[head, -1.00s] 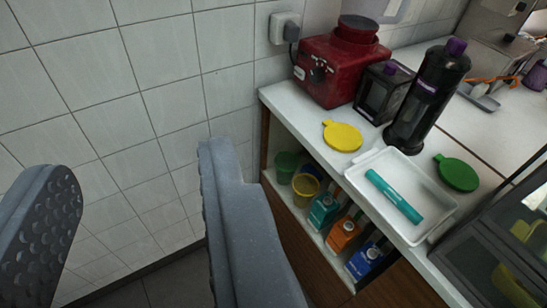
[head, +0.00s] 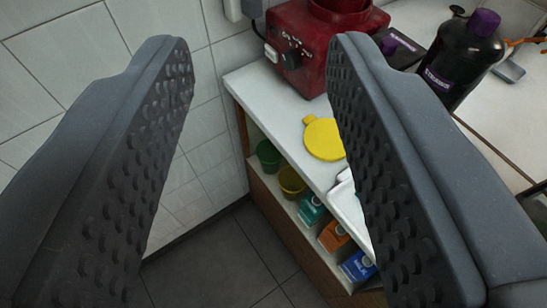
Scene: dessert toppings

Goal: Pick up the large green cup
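A green cup (head: 268,156) stands on the shelf below the white counter, at the far left end of the row. A yellow cup (head: 291,182) stands beside it, nearer to me. My gripper (head: 258,55) is open wide and empty. Its two studded fingers frame the left and right of the view, with the shelf and the cups seen between them, farther off. The right finger hides part of the counter and of the white tray.
On the shelf, teal (head: 311,208), orange (head: 335,236) and blue (head: 357,266) cartons stand in a row. A yellow lid (head: 323,139), a red machine (head: 305,50) and a dark bottle (head: 460,60) are on the counter (head: 262,92). The grey floor (head: 225,262) is clear.

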